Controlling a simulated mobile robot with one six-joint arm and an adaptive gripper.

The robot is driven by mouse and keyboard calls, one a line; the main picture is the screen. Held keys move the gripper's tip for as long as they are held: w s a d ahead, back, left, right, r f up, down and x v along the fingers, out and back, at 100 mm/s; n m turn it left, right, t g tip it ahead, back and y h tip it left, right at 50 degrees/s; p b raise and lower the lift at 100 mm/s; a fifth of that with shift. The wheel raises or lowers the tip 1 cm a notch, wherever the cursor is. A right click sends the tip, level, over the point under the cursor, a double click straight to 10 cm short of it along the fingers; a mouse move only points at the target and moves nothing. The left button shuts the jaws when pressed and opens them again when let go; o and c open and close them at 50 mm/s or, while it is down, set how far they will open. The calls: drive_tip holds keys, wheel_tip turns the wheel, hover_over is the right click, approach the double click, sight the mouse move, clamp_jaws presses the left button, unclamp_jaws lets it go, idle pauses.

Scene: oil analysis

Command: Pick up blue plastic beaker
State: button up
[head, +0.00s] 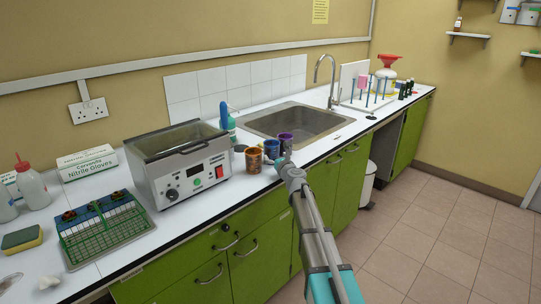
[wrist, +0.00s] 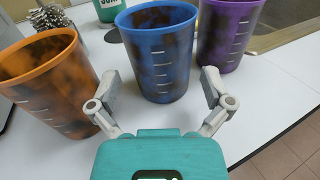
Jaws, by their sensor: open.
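The blue plastic beaker (wrist: 160,52) stands upright on the white counter in the wrist view, with dark stains and white marks on its side. My gripper (wrist: 158,88) is open. Its fingers are spread on the near left and near right of the blue beaker, and they do not grip it. In the head view the blue beaker (head: 271,149) stands between an orange one and a purple one, just beyond my gripper (head: 285,163). The lowest part of the blue beaker is partly hidden there.
An orange beaker (wrist: 50,82) stands close to my left finger and a purple beaker (wrist: 228,35) stands right of the blue one. A water bath (head: 182,165) is to the left, a sink (head: 300,122) behind. The counter's front edge is close.

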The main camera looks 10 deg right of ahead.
drive_tip(key=shift+w, duration=0.1)
drive_tip(key=shift+x, duration=2.5)
drive_tip(key=shift+r, duration=0.1)
drive_tip(key=c, duration=0.7)
